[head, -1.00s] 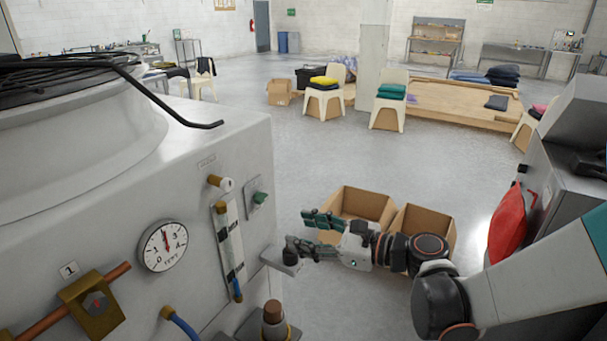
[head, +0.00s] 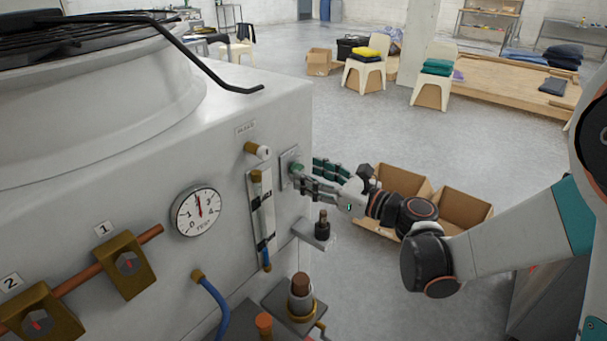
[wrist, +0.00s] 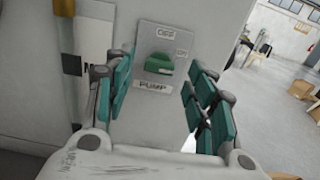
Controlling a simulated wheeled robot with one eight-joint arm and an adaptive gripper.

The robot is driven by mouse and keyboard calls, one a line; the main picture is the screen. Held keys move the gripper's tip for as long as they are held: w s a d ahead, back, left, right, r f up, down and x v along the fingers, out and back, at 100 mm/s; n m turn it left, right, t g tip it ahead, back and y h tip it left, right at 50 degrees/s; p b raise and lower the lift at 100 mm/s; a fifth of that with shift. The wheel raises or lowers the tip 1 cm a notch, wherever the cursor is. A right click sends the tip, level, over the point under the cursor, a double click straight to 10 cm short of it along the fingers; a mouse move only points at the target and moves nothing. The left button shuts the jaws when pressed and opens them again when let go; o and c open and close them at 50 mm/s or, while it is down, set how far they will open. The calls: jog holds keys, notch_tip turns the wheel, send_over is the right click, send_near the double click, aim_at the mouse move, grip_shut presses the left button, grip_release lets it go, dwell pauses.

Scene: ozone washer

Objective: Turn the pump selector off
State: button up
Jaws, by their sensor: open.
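The pump selector is a green knob (wrist: 158,64) on a grey plate (wrist: 183,28) on the washer's side. In the wrist view the plate carries an OFF label above, a second label at the upper right, probably ON, and a PUMP label below. I cannot tell for certain which label the knob points to. My gripper (wrist: 160,88) is open, with its teal fingers to the left and right of the knob and a gap on each side. In the head view my gripper (head: 312,178) is close in front of the plate (head: 289,168), and its fingers partly cover the knob.
The washer (head: 225,140) bears a gauge (head: 197,212), a sight tube (head: 262,215) and brown valves (head: 125,265). A small shelf with a black peg (head: 322,225) juts out below my gripper. Cardboard boxes (head: 465,207) stand on the floor beyond my arm.

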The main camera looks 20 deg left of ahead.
aim_at(301, 170)
jog(key=shift+x, duration=1.5)
jog(key=c, duration=1.1)
jog(key=shift+s+f+n+b, duration=0.1)
jog(key=shift+n+b, duration=0.55)
jog(key=shift+n, duration=3.8)
jog(key=shift+s+f+n+b, duration=0.1)
jog(key=shift+n+b, duration=0.55)
jog(key=shift+n, duration=3.8)
